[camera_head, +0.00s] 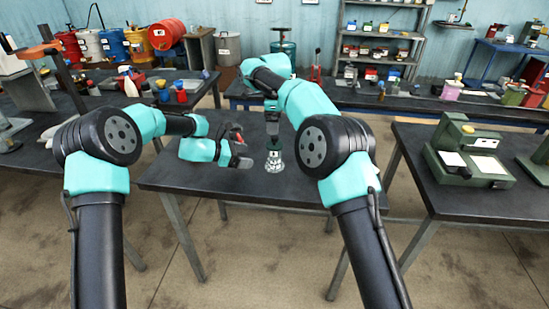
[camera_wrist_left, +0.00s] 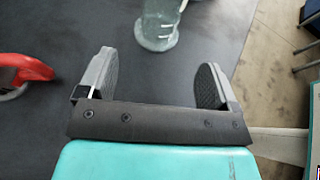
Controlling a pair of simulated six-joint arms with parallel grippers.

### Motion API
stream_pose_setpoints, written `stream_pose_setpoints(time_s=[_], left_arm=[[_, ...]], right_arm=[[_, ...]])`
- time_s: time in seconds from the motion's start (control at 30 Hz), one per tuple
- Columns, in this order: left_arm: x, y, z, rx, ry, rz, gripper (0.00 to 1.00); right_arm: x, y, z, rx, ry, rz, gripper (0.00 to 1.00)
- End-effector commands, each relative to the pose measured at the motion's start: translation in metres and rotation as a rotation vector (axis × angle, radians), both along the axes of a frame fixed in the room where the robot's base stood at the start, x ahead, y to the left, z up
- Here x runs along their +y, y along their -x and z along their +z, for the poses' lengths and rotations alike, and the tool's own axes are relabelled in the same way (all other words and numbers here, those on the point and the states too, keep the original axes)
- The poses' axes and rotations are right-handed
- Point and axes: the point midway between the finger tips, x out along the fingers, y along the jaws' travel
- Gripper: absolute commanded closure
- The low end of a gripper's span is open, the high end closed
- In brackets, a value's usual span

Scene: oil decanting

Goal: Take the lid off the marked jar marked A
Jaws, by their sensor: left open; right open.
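A clear glass jar (camera_head: 275,162) stands upright on the dark middle table, below my right gripper (camera_head: 272,128). The right gripper points down over the jar's top; it is open, and its fingers and the lid are too small to make out. No letter on the jar can be read. My left gripper (camera_head: 243,154) is low over the table, to the left of the jar. Its two fingers are apart with nothing between them in the left wrist view (camera_wrist_left: 157,62). The glass base (camera_wrist_left: 158,38) shows beyond the fingertips there, its top cut off by the frame.
A red object (camera_wrist_left: 22,72) lies left of my left gripper in the wrist view; it also shows behind that gripper (camera_head: 234,130). A green machine (camera_head: 470,152) stands on the right table. The middle table's front (camera_head: 240,190) is bare.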

Motion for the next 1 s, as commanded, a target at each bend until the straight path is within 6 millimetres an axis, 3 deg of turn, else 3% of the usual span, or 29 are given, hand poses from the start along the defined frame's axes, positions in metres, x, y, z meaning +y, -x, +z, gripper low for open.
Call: stream_pose_setpoints(time_s=[0.6,0.8,1.0], left_arm=[[-0.084,-0.027,-0.037,-0.001,0.0,0.0,0.15],[-0.099,-0.031,-0.043,-0.001,0.0,0.0,0.15],[-0.102,-0.032,-0.044,-0.001,0.0,0.001,0.15]], right_arm=[[0.0,0.0,0.0,0.0,0.0,0.0,0.13],[0.0,0.0,0.0,0.0,0.0,0.0,0.13],[0.0,0.0,0.0,0.0,0.0,0.0,0.13]])
